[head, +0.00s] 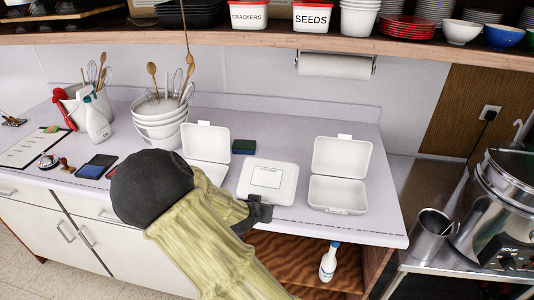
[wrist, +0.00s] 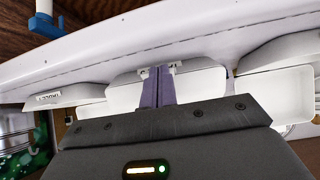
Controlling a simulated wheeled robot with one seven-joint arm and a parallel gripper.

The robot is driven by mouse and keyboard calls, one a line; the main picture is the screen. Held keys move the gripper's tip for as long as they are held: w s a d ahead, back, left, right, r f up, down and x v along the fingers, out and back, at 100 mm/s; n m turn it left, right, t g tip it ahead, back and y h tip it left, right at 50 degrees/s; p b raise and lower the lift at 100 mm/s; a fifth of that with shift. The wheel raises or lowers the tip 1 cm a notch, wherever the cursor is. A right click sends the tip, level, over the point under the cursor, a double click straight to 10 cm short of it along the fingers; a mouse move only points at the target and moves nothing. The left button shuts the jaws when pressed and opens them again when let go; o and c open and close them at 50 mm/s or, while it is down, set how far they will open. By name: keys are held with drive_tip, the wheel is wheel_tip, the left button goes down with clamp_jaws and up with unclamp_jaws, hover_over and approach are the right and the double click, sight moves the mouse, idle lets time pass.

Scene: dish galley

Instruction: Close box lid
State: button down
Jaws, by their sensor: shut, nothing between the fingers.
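Three white clamshell boxes stand in a row on the counter. The middle box (head: 268,180) has its lid down, with a pale label on top. The left box (head: 207,143) has its lid raised at the back, and my arm hides part of its base. The right box (head: 340,174) also has its lid standing up and its empty base open to the front. My gripper (head: 261,211) is low at the front of the middle box. In the wrist view its fingers (wrist: 158,86) are shut and empty, close against a white box (wrist: 200,84); contact is unclear.
A shelf with tubs and bowls hangs above. The counter (head: 385,215) is clear right of the boxes.

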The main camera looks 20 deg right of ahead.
drive_tip(key=shift+w+d+f, duration=0.2)
drive_tip(key=shift+w+d, duration=0.15)
drive_tip(key=shift+w, duration=0.2)
wheel_tip(320, 180, up, 4)
drive_tip(key=p, duration=0.2)
drive_tip(key=shift+f+p, duration=0.25)
drive_tip(key=shift+p, duration=0.15)
drive_tip(key=s+a+f+b, duration=0.1)
drive_tip(key=s+a+f, duration=0.1)
drive_tip(key=s+a, duration=0.3)
drive_tip(key=s, duration=0.3)
drive_tip(key=shift+f+b, duration=0.3)
drive_tip(key=shift+f, duration=0.1)
